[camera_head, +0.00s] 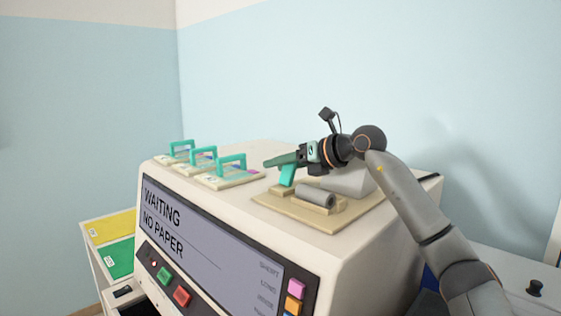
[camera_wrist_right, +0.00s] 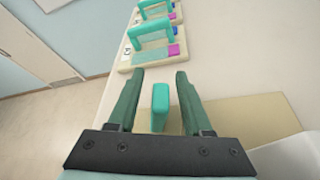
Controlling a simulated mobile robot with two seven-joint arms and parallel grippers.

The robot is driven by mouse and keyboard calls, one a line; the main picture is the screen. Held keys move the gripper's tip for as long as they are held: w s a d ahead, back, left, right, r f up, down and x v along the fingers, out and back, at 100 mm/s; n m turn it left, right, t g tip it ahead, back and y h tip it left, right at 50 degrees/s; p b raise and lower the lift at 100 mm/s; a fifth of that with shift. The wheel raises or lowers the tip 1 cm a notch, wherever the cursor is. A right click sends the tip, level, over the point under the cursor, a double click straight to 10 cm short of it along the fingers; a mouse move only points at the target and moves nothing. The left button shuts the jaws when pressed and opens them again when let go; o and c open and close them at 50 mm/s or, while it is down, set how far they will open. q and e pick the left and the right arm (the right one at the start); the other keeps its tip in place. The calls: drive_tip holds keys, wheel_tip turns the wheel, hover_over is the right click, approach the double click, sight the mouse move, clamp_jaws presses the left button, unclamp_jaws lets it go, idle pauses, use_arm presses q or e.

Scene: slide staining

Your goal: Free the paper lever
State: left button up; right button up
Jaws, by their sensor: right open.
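The paper lever (camera_head: 287,176) is a teal upright tab on the beige base plate (camera_head: 338,222) on top of the white machine. My right gripper (camera_head: 268,162) is over the lever, with its green fingers pointing left. In the right wrist view the lever (camera_wrist_right: 160,105) stands between the two open fingers (camera_wrist_right: 160,74), with a gap on each side. The gripper is open and holds nothing. A grey roll (camera_head: 316,194) lies on the base plate beside the lever. My left gripper is not in view.
Several teal-handled frames (camera_head: 232,168) on beige bases stand in a row on the machine's top, left of the lever. The front screen (camera_head: 205,235) reads "WAITING NO PAPER". Yellow (camera_head: 110,227) and green (camera_head: 116,258) panels are at the lower left.

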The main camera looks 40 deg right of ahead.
drive_tip(key=shift+w, duration=0.15)
drive_tip(key=shift+c, duration=0.2)
clamp_jaws()
idle(0.4)
